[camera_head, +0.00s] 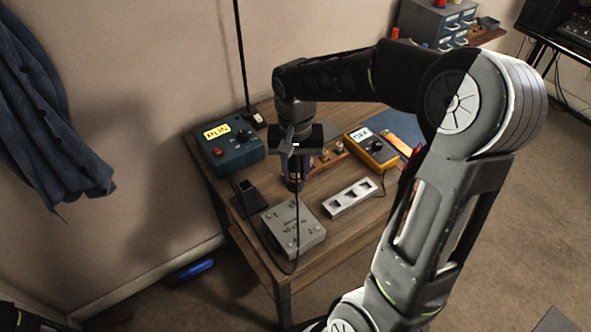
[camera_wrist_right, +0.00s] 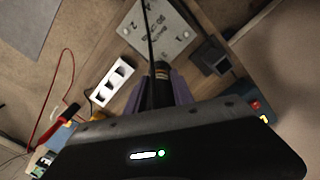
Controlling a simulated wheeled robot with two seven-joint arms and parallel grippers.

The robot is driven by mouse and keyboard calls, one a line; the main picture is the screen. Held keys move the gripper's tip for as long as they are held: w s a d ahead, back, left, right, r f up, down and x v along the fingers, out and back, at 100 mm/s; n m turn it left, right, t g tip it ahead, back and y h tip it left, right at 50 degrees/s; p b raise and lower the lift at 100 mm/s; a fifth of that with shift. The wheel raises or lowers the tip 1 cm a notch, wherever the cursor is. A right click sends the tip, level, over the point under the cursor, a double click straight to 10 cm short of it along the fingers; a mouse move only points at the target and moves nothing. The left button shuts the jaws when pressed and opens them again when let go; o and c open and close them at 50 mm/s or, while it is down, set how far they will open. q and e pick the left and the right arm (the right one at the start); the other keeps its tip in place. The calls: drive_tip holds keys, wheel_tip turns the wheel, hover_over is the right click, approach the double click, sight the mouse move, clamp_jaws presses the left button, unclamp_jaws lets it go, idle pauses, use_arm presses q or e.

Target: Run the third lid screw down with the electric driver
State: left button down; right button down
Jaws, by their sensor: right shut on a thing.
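The grey box with the numbered lid (camera_head: 275,221) lies on the wooden table; it also shows at the top of the wrist view (camera_wrist_right: 175,42). Small screw heads show near its corners, but I cannot tell how deep they sit. My right gripper (camera_head: 294,168) points down behind the box, shut on the dark electric driver (camera_wrist_right: 160,84). The driver is upright between the purple fingers, apart from the lid, and its black cord runs across the lid. The driver's tip is hidden. My left gripper is not in view.
A dark square holder (camera_head: 247,197) stands left of the box. A white tray with recesses (camera_head: 353,198) lies to its right. The table's front edge is close to the box.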

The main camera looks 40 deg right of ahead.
sight(296, 157)
idle(0.6)
drive_tip(key=shift+r+p, duration=1.85)
drive_tip(key=shift+r, duration=0.65)
drive_tip(key=shift+f, duration=0.1)
